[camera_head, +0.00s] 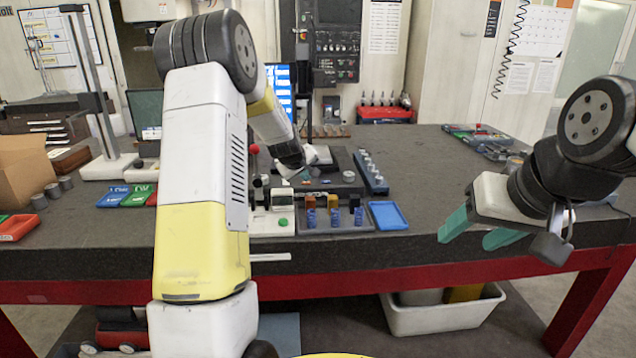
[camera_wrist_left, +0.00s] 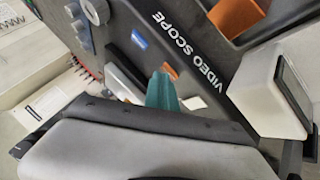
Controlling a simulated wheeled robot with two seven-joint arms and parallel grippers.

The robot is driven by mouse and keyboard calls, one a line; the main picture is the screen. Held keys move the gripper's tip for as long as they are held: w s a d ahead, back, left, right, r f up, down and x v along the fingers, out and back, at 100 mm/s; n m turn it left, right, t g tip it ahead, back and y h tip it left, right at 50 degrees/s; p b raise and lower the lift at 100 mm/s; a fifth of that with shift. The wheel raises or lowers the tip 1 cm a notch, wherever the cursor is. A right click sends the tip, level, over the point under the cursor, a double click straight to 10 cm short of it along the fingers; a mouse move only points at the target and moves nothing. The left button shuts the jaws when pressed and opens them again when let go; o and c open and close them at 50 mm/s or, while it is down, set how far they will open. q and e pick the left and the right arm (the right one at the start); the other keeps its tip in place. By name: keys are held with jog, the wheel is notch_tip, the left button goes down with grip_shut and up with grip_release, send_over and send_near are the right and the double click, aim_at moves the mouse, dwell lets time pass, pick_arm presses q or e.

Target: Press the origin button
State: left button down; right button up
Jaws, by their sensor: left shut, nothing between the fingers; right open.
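A button marked as the origin button cannot be made out in either view. A white box on the bench carries a round green button (camera_head: 283,222). My left gripper (camera_head: 304,174) reaches over the bench beside a dark instrument; in the left wrist view its teal fingers (camera_wrist_left: 162,90) are shut and empty in front of a black panel (camera_wrist_left: 215,50) lettered VIDEO SCOPE. Whether they touch anything cannot be told. A white unit with a small screen (camera_wrist_left: 293,88) is right of the fingers. My right gripper (camera_head: 468,238) is open and empty at the bench's front right.
A grey tray with blue and orange parts (camera_head: 335,219) and a blue tray (camera_head: 388,215) lie near the front edge. A dark rack of cylinders (camera_head: 371,172) stands behind. A cardboard box (camera_head: 25,168) is far left. The bench right of centre (camera_head: 430,165) is clear.

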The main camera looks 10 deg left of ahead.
dwell(0.5)
pick_arm(q)
jog(key=shift+r, duration=0.65)
jog(key=shift+r, duration=2.5)
